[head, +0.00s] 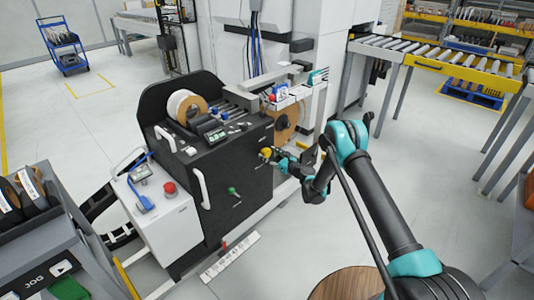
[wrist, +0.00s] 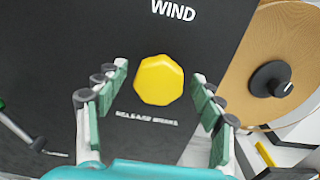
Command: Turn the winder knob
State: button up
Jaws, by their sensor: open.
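The winder knob (wrist: 159,80) is yellow and many-sided, on a black panel below the white word WIND in the wrist view. In the head view the knob (head: 265,153) is on the right part of the black machine's front. My gripper (wrist: 158,82) is open, with one green-padded finger to the left of the knob and one to the right. Gaps show between the knob and both fingers. In the head view my gripper (head: 275,159) is close in front of the knob and partly hides it.
A banding reel (wrist: 285,55) with a black hub is right of the panel. A green-handled lever (head: 233,191) is lower left of the knob. A white box with a red button (head: 169,188) stands left of the machine (head: 240,170). Open floor (head: 300,235) lies in front.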

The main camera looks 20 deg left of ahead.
jog(key=shift+c, duration=0.2)
jog(key=c, duration=1.1)
jog(key=shift+n, duration=0.4)
jog(key=n, duration=0.2)
jog(key=shift+s+n, duration=0.15)
jog(key=shift+n, duration=1.85)
